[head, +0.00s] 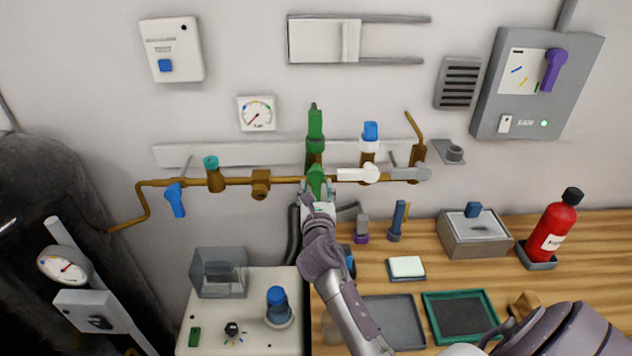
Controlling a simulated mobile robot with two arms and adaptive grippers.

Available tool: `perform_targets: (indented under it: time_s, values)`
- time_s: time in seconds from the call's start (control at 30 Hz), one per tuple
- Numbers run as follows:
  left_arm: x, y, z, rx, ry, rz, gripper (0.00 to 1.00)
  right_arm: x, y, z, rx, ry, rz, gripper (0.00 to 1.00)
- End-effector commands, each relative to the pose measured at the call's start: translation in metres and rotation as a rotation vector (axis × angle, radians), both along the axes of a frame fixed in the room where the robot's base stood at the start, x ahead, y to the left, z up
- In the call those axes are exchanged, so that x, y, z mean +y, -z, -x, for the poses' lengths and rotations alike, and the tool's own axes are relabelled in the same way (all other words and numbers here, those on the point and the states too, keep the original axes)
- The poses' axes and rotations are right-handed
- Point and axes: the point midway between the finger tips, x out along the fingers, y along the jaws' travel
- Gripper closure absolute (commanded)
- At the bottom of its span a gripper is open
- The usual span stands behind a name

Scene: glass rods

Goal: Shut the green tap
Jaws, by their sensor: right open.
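The green tap (316,176) sits on the brass pipe at the middle of the wall. A tall green piece (315,124) stands upright above it on a brass fitting. My right gripper (317,194) is at the lower part of the green tap, reaching up from below with its jaws open. Its fingertips overlap the green part in the picture; I cannot tell whether they touch it. The gripper hides the tap's lower end, so its full handle is unclear. My left gripper is not in view.
Below stand a white cabinet (250,338) and a wooden bench (590,235) with a red extinguisher (553,229) and trays.

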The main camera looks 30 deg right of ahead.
Motion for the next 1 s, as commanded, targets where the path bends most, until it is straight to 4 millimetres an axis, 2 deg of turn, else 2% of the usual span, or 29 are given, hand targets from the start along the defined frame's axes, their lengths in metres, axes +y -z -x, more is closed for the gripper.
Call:
perform_targets:
  time_s: [0.13,0.47,0.8,1.0]
  values:
    - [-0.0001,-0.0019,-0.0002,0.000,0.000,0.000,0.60,-0.0071,-0.0004,-0.0117,-0.001,0.000,-0.001,0.49]
    - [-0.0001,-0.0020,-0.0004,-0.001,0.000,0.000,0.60,-0.0093,0.0003,-0.0148,-0.001,0.000,-0.001,0.49]
    - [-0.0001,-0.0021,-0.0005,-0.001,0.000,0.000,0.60,-0.0090,0.0004,-0.0147,0.000,0.000,-0.001,1.00]
    - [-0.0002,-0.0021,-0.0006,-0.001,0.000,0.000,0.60,-0.0089,0.0005,-0.0146,0.000,0.000,-0.001,1.00]
